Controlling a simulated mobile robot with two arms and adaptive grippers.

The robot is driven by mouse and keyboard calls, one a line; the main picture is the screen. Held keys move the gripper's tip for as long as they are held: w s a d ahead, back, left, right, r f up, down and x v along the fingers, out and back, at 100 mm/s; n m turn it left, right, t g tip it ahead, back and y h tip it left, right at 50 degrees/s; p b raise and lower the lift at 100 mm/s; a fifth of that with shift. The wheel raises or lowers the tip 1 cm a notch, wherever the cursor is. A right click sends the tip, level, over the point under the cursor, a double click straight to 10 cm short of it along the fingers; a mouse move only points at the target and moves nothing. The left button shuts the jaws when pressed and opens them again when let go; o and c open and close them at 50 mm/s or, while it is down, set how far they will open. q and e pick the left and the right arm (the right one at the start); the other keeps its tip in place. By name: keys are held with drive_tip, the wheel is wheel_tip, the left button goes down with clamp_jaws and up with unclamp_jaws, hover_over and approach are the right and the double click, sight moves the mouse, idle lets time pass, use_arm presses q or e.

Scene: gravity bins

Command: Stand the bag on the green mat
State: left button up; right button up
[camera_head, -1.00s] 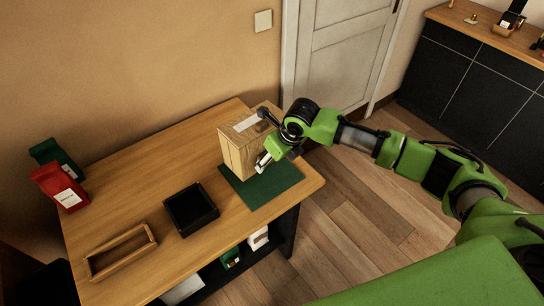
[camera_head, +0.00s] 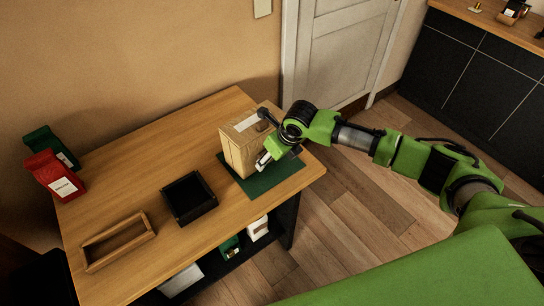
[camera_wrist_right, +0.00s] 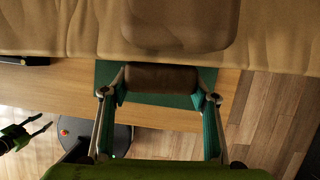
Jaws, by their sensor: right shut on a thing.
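The green mat (camera_head: 285,176) lies at the right end of the table, partly under a tall wooden box (camera_head: 236,155) with a white label on top. My right gripper (camera_head: 263,160) is at the box's right side, above the mat. In the right wrist view it is shut on a dark brown rounded bar (camera_wrist_right: 162,78). I cannot tell whether the bar belongs to the box. My left gripper (camera_wrist_right: 38,128) shows open in that view only.
A black tray (camera_head: 188,197) and an open wooden tray (camera_head: 118,243) lie on the table (camera_head: 160,150) between the bags and the mat. The table between and behind them is bare. Items sit on the shelf below.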

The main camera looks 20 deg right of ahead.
drive_tip(key=shift+w+f, duration=0.1)
drive_tip(key=shift+f, duration=0.25)
drive_tip(key=o, duration=2)
drive_tip(key=shift+f, duration=0.15)
drive_tip(key=v, duration=1.2)
